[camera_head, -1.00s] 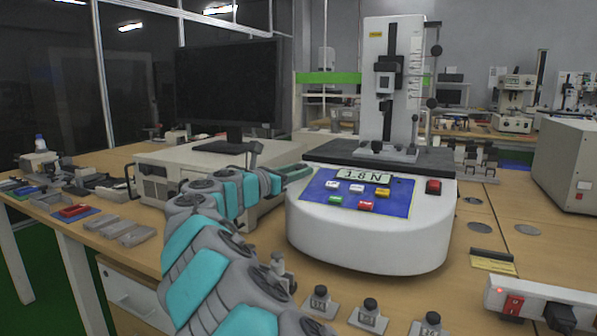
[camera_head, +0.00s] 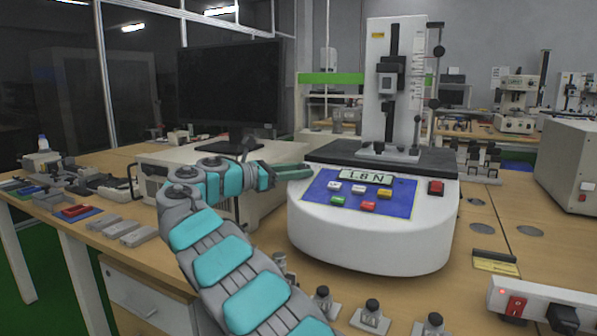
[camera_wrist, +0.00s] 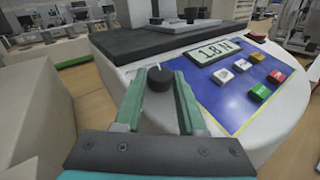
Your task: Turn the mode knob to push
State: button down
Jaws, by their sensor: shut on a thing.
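The force tester has a white rounded base (camera_head: 370,235) with a blue control panel (camera_head: 395,207) and a display (camera_head: 365,176) reading 1.8 N. The black mode knob (camera_wrist: 158,78) sits at the panel's left end, with a light mark on its far edge. In the wrist view it is between the green fingers of my gripper (camera_wrist: 160,82), which is shut on it. In the head view my gripper (camera_head: 292,173) reaches the base's left side and the knob is hidden. The knob's position labels cannot be read.
White, yellow, green and red buttons (camera_head: 368,206) sit right of the knob, and a red switch (camera_head: 436,187) farther right. A monitor (camera_head: 229,90) on a beige box stands behind my arm. Several small weights (camera_head: 371,313) and a power strip (camera_head: 540,305) lie in front.

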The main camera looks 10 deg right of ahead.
jog(key=shift+w+m+g, duration=0.1)
jog(key=shift+m+g, duration=0.7)
jog(key=shift+g, duration=0.1)
dwell(0.4)
jog(key=c, duration=0.5)
grip_release()
